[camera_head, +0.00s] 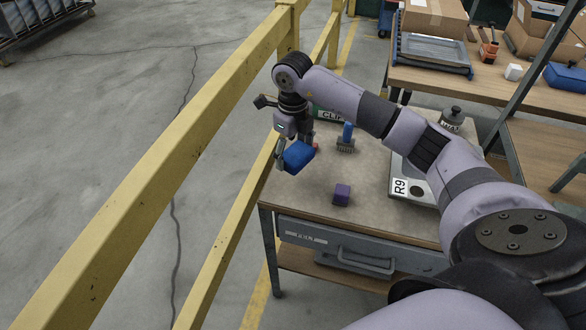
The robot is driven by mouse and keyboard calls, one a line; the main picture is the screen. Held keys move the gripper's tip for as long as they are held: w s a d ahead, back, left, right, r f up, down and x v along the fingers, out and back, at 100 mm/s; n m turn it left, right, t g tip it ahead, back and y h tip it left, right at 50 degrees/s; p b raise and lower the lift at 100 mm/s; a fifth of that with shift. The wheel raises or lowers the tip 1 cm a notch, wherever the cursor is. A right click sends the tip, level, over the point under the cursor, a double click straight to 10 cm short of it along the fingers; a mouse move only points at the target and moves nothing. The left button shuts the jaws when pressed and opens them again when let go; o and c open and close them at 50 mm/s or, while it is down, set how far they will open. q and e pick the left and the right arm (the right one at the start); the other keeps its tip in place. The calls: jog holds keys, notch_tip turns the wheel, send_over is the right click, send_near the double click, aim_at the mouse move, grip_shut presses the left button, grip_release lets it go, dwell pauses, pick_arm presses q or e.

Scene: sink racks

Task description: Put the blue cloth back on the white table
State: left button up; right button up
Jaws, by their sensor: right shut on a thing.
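My right gripper (287,158) points down over the left edge of a table with a beige-grey top (300,191). It is shut on the blue cloth (299,156), which shows as a compact folded block. I cannot tell whether the cloth touches the tabletop. My left gripper is not in view. No clearly white table shows.
A purple block (342,194), a blue-handled brush (346,138), a green box (328,114) and a scale marked R9 (407,182) stand on this table. A yellow railing (163,153) runs close along its left. A wooden bench (487,88) holds boxes behind.

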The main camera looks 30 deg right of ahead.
aim_at(293, 150)
notch_tip(293, 150, down, 7)
jog(key=shift+f+p, duration=0.1)
jog(key=shift+p, duration=0.3)
jog(key=shift+f, duration=0.15)
jog(key=shift+f, duration=0.1)
jog(key=o, duration=1.1)
jog(key=shift+r, duration=0.2)
notch_tip(293, 150, up, 10)
jog(key=shift+r+b, duration=0.25)
jog(key=shift+b, duration=0.75)
jog(key=shift+r, duration=0.7)
